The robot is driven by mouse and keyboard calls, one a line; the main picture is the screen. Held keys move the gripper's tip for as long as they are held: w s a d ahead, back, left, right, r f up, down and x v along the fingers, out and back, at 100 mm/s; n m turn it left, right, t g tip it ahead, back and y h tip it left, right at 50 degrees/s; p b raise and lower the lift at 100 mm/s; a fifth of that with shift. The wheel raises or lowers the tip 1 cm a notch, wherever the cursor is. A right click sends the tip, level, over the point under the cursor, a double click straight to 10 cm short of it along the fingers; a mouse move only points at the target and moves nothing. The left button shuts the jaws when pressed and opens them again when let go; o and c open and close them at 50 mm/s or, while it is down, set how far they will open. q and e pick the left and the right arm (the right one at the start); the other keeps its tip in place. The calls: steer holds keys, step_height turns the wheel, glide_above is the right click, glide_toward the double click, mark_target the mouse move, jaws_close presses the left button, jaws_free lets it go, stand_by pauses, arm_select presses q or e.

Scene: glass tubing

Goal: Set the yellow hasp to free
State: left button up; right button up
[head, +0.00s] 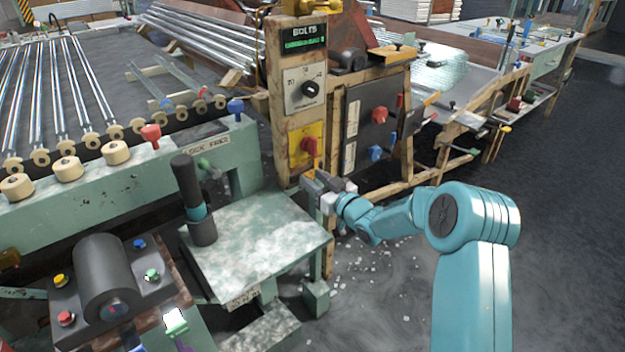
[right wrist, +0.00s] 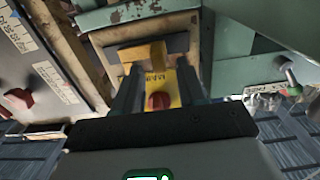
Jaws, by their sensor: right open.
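A yellow plate (head: 318,133) with a red rotary knob (head: 309,146) is on the front of the wooden post. In the right wrist view the plate (right wrist: 171,80) carries a "MAIN" label and the red knob (right wrist: 158,101) shows between my fingers. An ochre-yellow block (right wrist: 143,54) lies just past the plate; it looks like the hasp, but I cannot tell its setting. My right gripper (head: 318,185) is open in front of the post, just below the plate; its fingers also show in the right wrist view (right wrist: 158,82). I see no contact. My left gripper is not in view.
Above the plate are a dial panel (head: 298,91) and a "BOLTS" display (head: 304,44). A dark panel (head: 362,135) with red and blue controls stands right of the post. A green table (head: 262,235) with a black upright handle (head: 190,190) is at left. Floor at right is clear.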

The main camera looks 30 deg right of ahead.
steer(key=shift+w, duration=0.6)
steer(key=shift+c, duration=0.3)
